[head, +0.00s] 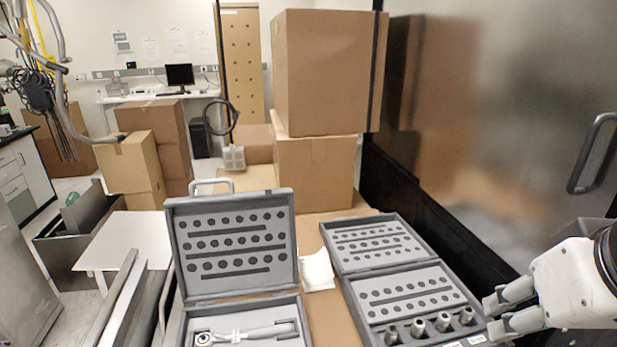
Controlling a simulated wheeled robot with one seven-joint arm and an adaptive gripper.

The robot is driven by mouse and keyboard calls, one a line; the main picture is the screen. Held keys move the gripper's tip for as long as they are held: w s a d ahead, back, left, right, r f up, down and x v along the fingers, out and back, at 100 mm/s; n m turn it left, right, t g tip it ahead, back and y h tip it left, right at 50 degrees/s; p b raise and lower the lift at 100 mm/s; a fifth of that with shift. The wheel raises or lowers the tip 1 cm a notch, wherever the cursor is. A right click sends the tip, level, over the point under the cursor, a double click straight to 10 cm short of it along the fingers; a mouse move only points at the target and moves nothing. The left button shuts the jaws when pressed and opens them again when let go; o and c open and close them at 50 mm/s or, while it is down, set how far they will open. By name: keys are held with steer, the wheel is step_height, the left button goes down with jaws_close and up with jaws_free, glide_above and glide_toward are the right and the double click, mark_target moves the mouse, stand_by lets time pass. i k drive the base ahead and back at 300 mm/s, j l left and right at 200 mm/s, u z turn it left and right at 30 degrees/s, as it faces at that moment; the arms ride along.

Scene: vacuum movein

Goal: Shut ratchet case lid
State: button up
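The ratchet case (176,330) stands open at the bottom centre-left, cut off by the frame edge. Its grey lid (232,245) is raised nearly upright, with a handle on top and foam with rows of round holes inside. A silver ratchet (245,333) lies in the base. My gripper (491,317) is at the lower right, its two fingers apart and empty as far as I can see. It is beside the right edge of a second case and well to the right of the ratchet case.
The second grey case (335,262) lies open with its lid laid back and several metal sockets (418,327) in front. A crumpled white cloth (317,271) lies between the cases. Stacked cardboard boxes (315,165) stand behind. A metal door (520,130) is at the right.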

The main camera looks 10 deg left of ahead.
mark_target(233, 244)
steer(key=k+j+u, duration=0.1)
steer(key=u, duration=0.4)
steer(key=k+j+u, duration=0.1)
steer(key=u, duration=0.35)
